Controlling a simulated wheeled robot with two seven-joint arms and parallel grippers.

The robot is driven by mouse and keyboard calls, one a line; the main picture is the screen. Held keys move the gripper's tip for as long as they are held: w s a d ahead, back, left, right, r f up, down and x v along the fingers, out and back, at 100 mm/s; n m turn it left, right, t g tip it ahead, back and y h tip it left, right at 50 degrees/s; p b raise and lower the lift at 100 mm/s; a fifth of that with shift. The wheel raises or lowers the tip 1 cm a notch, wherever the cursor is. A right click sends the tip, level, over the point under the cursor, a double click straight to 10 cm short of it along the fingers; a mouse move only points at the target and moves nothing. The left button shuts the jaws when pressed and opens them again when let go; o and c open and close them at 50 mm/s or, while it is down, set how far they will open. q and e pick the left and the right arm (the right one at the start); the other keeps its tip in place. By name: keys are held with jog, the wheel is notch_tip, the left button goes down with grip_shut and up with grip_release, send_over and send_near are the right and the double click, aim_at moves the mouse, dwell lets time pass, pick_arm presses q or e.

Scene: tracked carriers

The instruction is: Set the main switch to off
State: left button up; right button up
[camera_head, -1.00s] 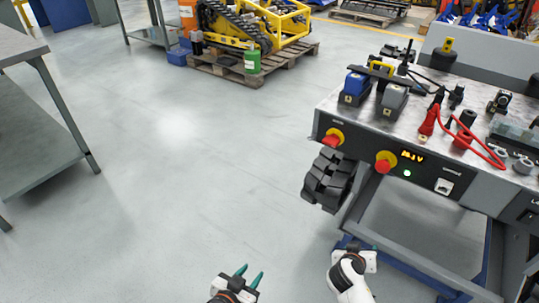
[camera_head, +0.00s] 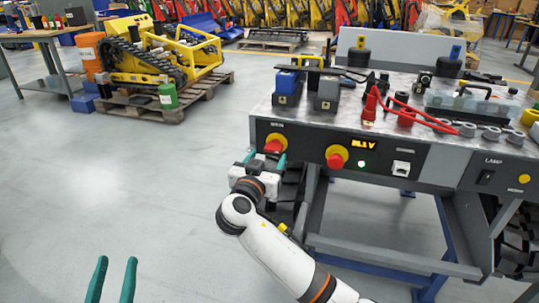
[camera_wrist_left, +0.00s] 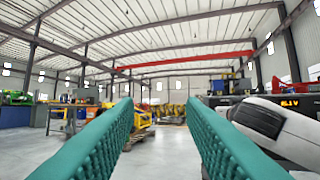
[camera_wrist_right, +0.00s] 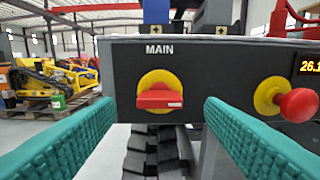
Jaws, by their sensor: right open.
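The main switch (camera_head: 275,144) is a red rotary handle on a yellow round plate, under the label MAIN at the left of the bench's front panel. In the right wrist view the switch (camera_wrist_right: 160,97) has its red handle lying horizontal. My right gripper (camera_head: 266,160) is open in front of the switch. In the right wrist view its two teal fingers (camera_wrist_right: 160,115) stand to the left and right of the handle, apart from it. My left gripper (camera_head: 111,280) is open and empty, low at the left of the head view; its fingers (camera_wrist_left: 160,115) point into the open hall.
A red mushroom button (camera_head: 337,157) on yellow sits right of the switch, beside a lit display (camera_head: 363,144) and a lit green lamp (camera_head: 362,164). Connectors and red cables (camera_head: 405,114) lie on the benchtop. The floor (camera_head: 130,190) left of the bench is clear.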

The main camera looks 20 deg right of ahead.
aim_at(272, 150)
pick_arm(q)
jog(key=shift+s+r+t+h, duration=0.15)
jog(key=shift+s+r+t, duration=0.2)
jog(key=shift+r+t, duration=0.25)
jog(key=shift+s+r+t+h, duration=0.15)
jog(key=shift+s+r+t, duration=0.15)
jog(key=shift+r+t, duration=0.3)
pick_arm(e)
jog(key=shift+x, duration=2.1)
jog(key=shift+c, duration=0.5)
jog(key=c, duration=0.9)
